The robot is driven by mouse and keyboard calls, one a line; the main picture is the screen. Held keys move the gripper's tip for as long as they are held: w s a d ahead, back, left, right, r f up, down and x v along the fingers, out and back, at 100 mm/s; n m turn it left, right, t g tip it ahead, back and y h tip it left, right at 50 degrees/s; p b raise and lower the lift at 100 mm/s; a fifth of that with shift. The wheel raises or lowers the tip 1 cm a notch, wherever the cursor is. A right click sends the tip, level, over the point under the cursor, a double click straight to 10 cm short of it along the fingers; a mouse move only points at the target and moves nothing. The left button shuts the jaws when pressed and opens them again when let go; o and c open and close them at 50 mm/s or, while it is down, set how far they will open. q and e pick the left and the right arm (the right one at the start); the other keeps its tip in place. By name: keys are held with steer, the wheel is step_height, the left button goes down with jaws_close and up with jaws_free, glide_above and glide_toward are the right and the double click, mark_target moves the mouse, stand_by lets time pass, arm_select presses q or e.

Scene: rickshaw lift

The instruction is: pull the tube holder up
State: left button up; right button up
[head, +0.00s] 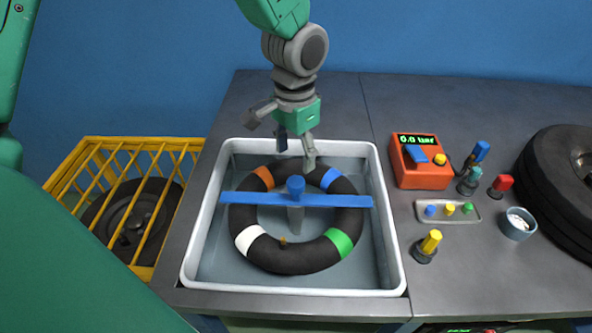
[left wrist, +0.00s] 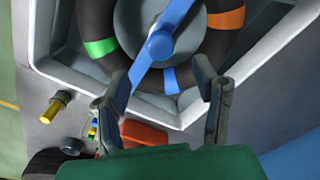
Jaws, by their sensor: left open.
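The tube holder is a blue bar (head: 240,198) with a round blue knob (head: 296,186) and a grey post under it. It lies across a black inner tube (head: 290,258) that has orange, blue, white and green bands. The tube sits in a grey tray (head: 393,255). My left gripper (head: 295,148) hangs over the back part of the tray, behind the knob in the head view. In the left wrist view the left gripper (left wrist: 160,80) has its fingers spread, with the knob (left wrist: 160,45) beyond them. Nothing is between the fingers. My right gripper is not in view.
A yellow cage (head: 140,150) with a dark wheel stands left of the tray. Right of it are a red gauge box (head: 420,162), a small tray of coloured caps (head: 448,210), a yellow-topped valve (head: 430,242), a cup (head: 517,224) and a tyre (head: 560,190).

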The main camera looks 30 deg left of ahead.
arm_select(q)
steer(key=shift+r, duration=1.6)
